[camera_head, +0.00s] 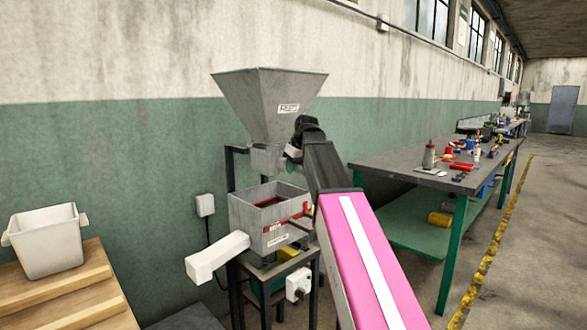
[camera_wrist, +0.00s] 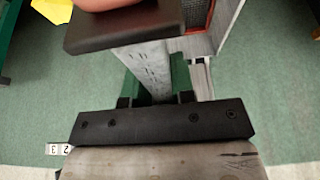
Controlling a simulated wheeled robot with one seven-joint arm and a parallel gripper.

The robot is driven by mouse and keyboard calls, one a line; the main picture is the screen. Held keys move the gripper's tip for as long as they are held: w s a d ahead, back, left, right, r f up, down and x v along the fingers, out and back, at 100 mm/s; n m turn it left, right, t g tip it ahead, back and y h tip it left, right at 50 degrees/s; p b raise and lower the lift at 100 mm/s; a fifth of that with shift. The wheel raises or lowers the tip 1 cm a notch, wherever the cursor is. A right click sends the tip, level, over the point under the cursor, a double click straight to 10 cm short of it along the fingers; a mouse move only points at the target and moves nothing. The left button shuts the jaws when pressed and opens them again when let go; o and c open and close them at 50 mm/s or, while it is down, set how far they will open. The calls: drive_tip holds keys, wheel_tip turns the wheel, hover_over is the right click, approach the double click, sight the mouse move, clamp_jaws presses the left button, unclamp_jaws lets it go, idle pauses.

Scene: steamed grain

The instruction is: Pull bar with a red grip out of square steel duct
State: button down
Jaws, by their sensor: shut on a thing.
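The square steel duct (camera_head: 264,158) is the short neck under the grey hopper. My gripper (camera_head: 295,150) is at the right side of this duct, at the end of my raised arm.
A flared hopper (camera_head: 268,95) stands above the duct. Below is an open steel box (camera_head: 270,215) with red edging and a pale chute (camera_head: 217,257). A white bin (camera_head: 47,240) stands on wooden boards at left. A cluttered workbench (camera_head: 400,172) is at right.

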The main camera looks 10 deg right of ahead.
drive_tip(key=shift+s+d, duration=1)
drive_tip(key=shift+s, duration=0.35)
drive_tip(key=shift+s+d, duration=0.95)
drive_tip(key=shift+s, duration=0.4)
drive_tip(key=shift+s+d, duration=1)
drive_tip(key=shift+s, duration=0.35)
drive_tip(key=shift+s+d, duration=0.6)
drive_tip(key=shift+s, duration=0.2)
drive_tip(key=shift+s+d, duration=0.6)
drive_tip(key=shift+s, duration=0.2)
